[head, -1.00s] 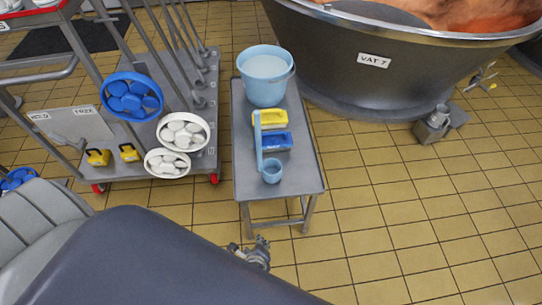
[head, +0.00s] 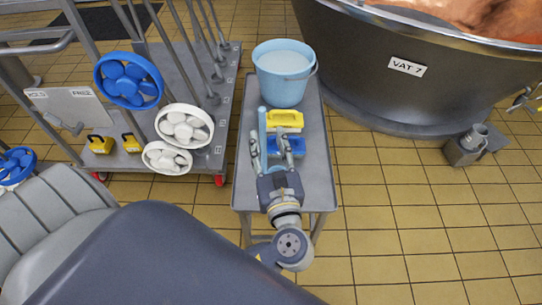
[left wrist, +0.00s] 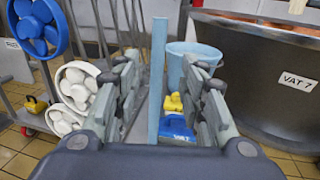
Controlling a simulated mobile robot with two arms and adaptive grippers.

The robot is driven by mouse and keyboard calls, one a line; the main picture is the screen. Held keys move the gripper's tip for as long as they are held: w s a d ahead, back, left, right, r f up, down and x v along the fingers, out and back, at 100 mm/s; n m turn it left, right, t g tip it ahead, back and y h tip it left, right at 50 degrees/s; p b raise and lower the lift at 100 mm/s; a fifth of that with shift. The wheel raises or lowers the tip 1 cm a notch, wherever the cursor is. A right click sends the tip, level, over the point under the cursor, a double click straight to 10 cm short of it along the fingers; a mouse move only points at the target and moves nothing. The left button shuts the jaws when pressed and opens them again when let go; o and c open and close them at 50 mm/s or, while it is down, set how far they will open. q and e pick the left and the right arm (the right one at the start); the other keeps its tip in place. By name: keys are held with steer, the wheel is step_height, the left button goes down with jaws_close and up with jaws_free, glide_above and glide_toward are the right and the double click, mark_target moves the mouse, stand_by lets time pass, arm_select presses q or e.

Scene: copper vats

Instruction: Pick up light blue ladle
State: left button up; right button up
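The light blue ladle (head: 263,124) is at the near part of a small grey table (head: 310,190). Its long handle shows upright in the left wrist view (left wrist: 158,75); its cup is hidden behind my gripper. My left gripper (head: 270,142) is open over the near part of the table. I see a gap on the right side; contact on the left cannot be told. My right gripper is not in view.
A light blue bucket (head: 284,88) stands at the table's far end. A yellow brush (head: 286,118) and a blue one (head: 292,158) lie between. A cart (head: 222,130) with wheel-shaped parts stands left, the VAT 7 vat (head: 365,80) right. Tiled floor is free at the lower right.

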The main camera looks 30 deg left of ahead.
mark_target(263, 126)
arm_select(q)
steer(key=x, duration=0.3)
steer(key=b+x, duration=0.1)
steer(key=x, duration=0.1)
steer(key=shift+s+a+r, duration=0.1)
steer(key=shift+s+r, duration=0.05)
steer(key=shift+r, duration=0.25)
steer(key=shift+w+a, duration=0.3)
steer(key=shift+w, duration=0.05)
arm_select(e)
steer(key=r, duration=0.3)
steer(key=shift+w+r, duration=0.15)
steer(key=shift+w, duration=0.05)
arm_select(q)
jaws_close()
